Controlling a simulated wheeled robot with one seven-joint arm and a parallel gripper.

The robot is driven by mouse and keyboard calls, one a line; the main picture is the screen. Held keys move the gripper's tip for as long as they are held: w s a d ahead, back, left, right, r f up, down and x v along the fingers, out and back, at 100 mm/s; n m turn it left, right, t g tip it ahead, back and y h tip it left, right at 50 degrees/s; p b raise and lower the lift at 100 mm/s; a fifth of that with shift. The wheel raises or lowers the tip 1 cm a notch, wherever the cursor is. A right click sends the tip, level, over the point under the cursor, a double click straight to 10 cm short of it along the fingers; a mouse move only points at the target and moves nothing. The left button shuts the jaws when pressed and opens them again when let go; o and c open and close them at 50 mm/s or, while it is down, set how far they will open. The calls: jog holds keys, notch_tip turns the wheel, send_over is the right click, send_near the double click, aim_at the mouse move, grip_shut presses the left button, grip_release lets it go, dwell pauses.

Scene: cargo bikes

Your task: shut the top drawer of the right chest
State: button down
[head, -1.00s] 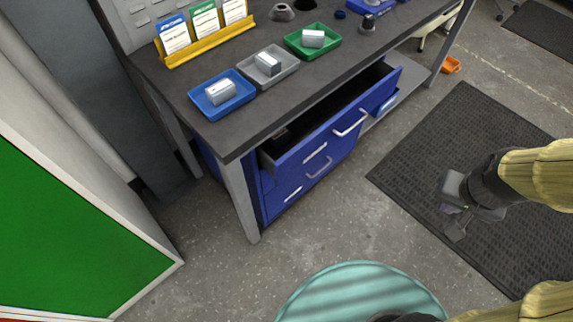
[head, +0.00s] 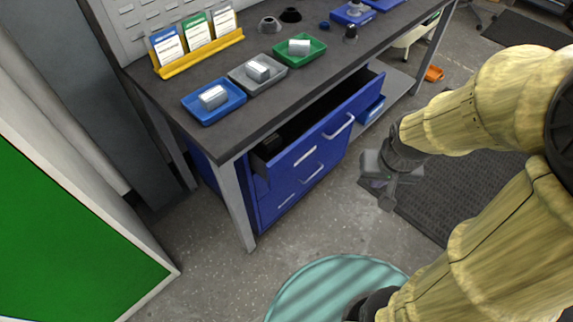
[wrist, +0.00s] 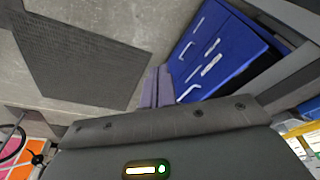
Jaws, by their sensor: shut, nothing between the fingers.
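A blue chest (head: 285,193) stands under the dark workbench. Its top drawer (head: 318,138) is pulled out, with its dark inside showing and a pale handle (head: 339,126) on its front. A lower front with its own handle (head: 313,173) shows below it. My gripper (head: 385,196) is in front of the chest, to the right of the drawer front and apart from it. Its fingers are together and empty.
The workbench (head: 235,125) carries a blue tray (head: 229,109), a grey tray, a green tray and a yellow card rack (head: 200,55). A bench leg (head: 237,215) stands left of the chest. A dark mat (head: 465,185) lies on the floor at right.

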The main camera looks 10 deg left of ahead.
dwell(0.3)
jog(key=w+a+f+m+t+y+p, duration=0.3)
jog(key=w+a+f+m+y+p, duration=0.3)
jog(key=w+a+f, duration=0.3)
notch_tip(320, 180, down, 4)
jog(key=shift+a+r+m+y, duration=0.15)
jog(key=shift+a+m+y, duration=0.4)
jog(key=shift+m+y, duration=0.2)
send_near(288, 163)
notch_tip(288, 163, down, 4)
jog(key=w+a, duration=0.1)
jog(key=w+a+p, duration=0.1)
jog(key=shift+a, duration=0.3)
jog(key=shift+w+a, duration=0.3)
jog(key=shift+a, duration=0.05)
